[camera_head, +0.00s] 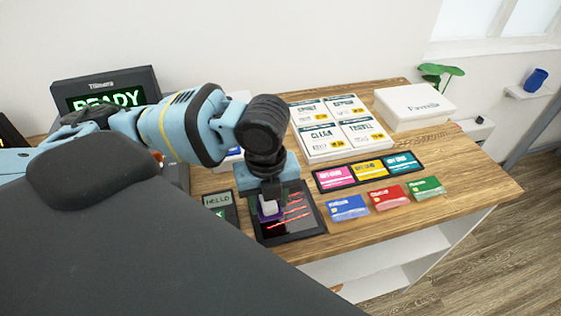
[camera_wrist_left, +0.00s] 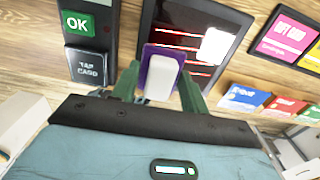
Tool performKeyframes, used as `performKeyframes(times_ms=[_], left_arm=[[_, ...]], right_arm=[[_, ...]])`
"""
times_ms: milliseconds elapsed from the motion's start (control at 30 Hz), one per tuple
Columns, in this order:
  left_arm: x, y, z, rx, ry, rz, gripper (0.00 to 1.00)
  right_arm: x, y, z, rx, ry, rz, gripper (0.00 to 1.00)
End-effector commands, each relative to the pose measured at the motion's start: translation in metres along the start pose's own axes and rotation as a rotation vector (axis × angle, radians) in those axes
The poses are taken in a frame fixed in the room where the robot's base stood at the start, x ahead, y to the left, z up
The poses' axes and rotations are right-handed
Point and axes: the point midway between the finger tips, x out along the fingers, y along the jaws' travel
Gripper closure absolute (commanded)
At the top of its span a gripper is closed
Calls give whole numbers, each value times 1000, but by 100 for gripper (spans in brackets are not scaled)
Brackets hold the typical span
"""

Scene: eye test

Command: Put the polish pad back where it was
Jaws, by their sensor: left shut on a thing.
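The polish pad (camera_head: 268,207), a small block with a white top and a purple base, is held in my left gripper (camera_head: 270,200). It also shows in the left wrist view (camera_wrist_left: 163,74), between the two green fingers of my left gripper (camera_wrist_left: 160,85). The gripper points down over a dark tablet (camera_head: 305,222) with red streaks on its screen. The tablet also shows in the left wrist view (camera_wrist_left: 190,15). I cannot tell whether the pad touches the screen. My right gripper is not in view.
A card reader (camera_head: 218,203) stands left of the tablet. Blue (camera_head: 348,207), red (camera_head: 389,197) and green (camera_head: 424,188) cards lie to the right, before a dark gift-card tray (camera_head: 318,175). Price signs (camera_head: 338,125), a white box (camera_head: 415,107) and a READY screen (camera_head: 107,90) stand behind.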

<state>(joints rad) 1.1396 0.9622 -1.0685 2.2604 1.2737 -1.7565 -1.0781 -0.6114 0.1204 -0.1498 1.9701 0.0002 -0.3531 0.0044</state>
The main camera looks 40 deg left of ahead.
Motion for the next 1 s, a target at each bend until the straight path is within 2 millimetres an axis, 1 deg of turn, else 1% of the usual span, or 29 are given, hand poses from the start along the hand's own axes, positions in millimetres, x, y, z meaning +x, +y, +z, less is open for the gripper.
performKeyframes(times_ms=[167,300,367,800,900,1000], left_arm=[[1,2,-3,24,-1,-1,77],[2,-3,6,20,-1,-1,77],[3,-8,15,18,-1,0,77],[13,-56,102,15,0,1,77],[14,-64,116,17,0,0,77],[15,-70,125,18,-1,0,77]], right_arm=[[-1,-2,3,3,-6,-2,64],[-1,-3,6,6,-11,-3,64],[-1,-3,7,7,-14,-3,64],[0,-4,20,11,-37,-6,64],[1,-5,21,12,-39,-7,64],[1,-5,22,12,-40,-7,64]])
